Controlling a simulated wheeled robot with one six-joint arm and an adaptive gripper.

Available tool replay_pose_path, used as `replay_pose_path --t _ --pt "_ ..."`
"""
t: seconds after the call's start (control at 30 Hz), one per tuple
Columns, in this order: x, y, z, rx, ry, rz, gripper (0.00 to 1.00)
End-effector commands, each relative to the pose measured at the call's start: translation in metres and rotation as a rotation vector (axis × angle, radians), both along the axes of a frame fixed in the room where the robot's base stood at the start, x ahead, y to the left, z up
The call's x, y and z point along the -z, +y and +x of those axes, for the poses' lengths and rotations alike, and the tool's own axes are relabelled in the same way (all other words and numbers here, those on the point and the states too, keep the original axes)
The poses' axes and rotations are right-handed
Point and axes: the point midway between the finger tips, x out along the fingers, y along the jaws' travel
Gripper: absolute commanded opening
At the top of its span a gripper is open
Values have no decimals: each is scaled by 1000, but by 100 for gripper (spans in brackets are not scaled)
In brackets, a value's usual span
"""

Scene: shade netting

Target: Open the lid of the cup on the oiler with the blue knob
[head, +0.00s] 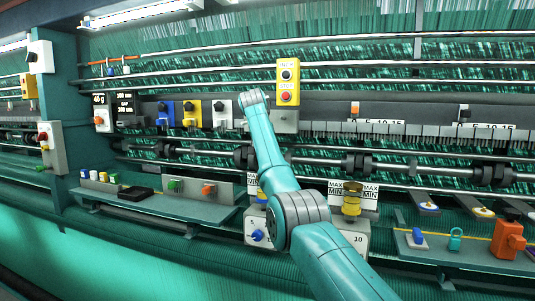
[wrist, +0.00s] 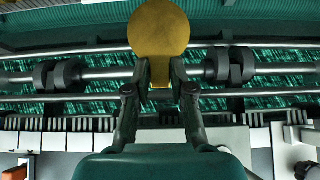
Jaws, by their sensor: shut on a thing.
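The oiler with the blue knob (head: 257,236) is a pale box (head: 256,222) at the lower middle of the head view, left of my arm's elbow. My arm hides its cup and lid there. In the wrist view a round, dull yellow lid (wrist: 159,28) shows nearly face-on, with a narrow yellow tab (wrist: 160,73) below it. My gripper (wrist: 160,80) is shut on this tab, one finger on each side. The cup beneath the lid cannot be made out. My gripper itself is hidden behind my arm in the head view.
A second oiler (head: 351,240), marked 10, with a brass cup (head: 351,198), stands just right of my arm. A dark-collared rod (head: 400,168) runs behind. A yellow button box (head: 288,82) hangs above. Shelves with small parts flank both sides (head: 150,203), (head: 465,250).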

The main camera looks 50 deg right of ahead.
Motion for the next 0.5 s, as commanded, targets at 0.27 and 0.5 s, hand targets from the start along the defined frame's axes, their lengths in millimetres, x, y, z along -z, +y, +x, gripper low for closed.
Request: replay_pose_path --t 0.27,0.5 --pt "2 -1 2 -4 4 21 0" --pt "4 -1 1 -3 7 24 0"
